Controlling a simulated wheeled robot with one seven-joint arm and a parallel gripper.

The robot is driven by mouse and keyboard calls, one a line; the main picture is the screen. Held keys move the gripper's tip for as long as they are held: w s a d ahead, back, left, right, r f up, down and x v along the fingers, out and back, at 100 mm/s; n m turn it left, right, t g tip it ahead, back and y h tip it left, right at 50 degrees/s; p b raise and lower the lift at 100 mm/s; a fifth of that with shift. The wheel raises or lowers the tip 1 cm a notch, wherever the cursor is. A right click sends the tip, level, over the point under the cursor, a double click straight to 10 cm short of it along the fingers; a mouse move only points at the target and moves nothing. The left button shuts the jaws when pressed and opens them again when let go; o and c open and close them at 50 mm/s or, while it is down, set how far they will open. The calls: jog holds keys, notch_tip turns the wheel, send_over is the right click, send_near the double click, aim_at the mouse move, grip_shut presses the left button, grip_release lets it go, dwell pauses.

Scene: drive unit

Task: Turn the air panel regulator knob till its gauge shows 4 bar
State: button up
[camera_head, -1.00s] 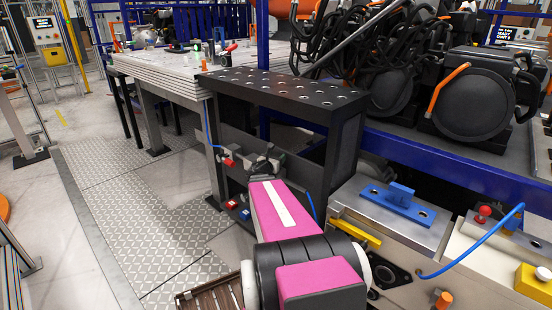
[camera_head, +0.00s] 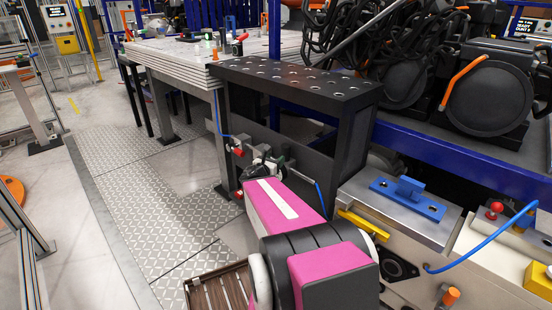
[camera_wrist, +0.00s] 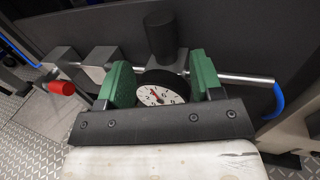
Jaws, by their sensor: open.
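In the wrist view the regulator knob (camera_wrist: 160,34) is a black cylinder on a grey regulator body. Below it in the picture is the round gauge (camera_wrist: 158,95), with a white dial, black rim and a red needle. The dial is partly covered by my gripper's dark crossbar, and I cannot read its value. My gripper (camera_wrist: 160,73) is open, with its green fingers on either side of the gauge and regulator body. The knob lies beyond the fingertips, not gripped. I cannot tell whether a finger touches anything. In the head view my gripper (camera_head: 263,168) is at the panel, largely hidden by my arm.
A silver pipe (camera_wrist: 245,78) runs across the panel, with a red valve handle (camera_wrist: 62,88) on the left and a blue hose (camera_wrist: 277,102) on the right. A black perforated bench (camera_head: 298,82) stands above the panel. Checker-plate floor (camera_head: 130,190) lies open at left.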

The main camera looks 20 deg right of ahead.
jog(key=shift+o, duration=1.4)
jog(key=shift+w, duration=0.2)
jog(key=m+g+h, duration=0.3)
jog(key=m+g, duration=0.3)
jog(key=g, duration=0.3)
send_near(286, 146)
jog(key=d, duration=0.6)
jog(key=w+d, duration=0.1)
jog(key=d, duration=0.3)
jog(key=shift+f, duration=0.4)
jog(key=c, duration=0.9)
jog(key=shift+t, duration=0.3)
